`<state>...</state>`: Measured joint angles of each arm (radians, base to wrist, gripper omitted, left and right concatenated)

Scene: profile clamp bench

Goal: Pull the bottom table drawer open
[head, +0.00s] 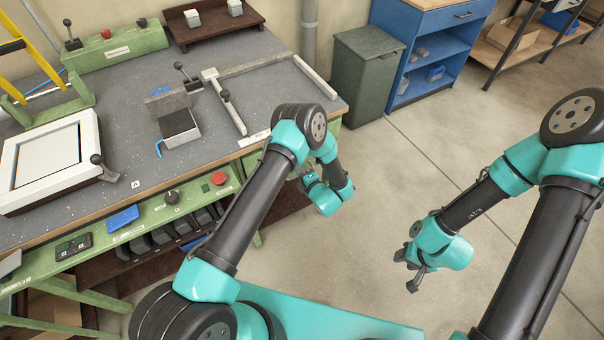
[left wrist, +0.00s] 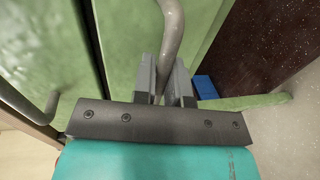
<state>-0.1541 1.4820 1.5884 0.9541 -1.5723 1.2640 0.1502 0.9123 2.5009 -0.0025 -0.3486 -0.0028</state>
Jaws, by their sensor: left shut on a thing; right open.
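The table's green drawer fronts show close up in the left wrist view. The drawer front nearer the dark lower shelf (left wrist: 130,35) carries a grey bar handle (left wrist: 172,35). My left gripper (left wrist: 165,82) is shut on that handle, one finger on each side of it. In the head view my left gripper (head: 303,177) is low beside the table's right front corner, partly hidden by my arm. The drawer fronts are mostly hidden there too, and I cannot tell how far the drawer stands out. My right gripper (head: 408,271) is open and empty over the floor.
A second handle (left wrist: 45,108) sits on the neighbouring drawer front in the left wrist view. The dark brown lower shelf (left wrist: 255,40) and a blue item (left wrist: 205,87) lie beyond. A grey-green bin (head: 362,80) stands behind the table corner. The floor in front is clear.

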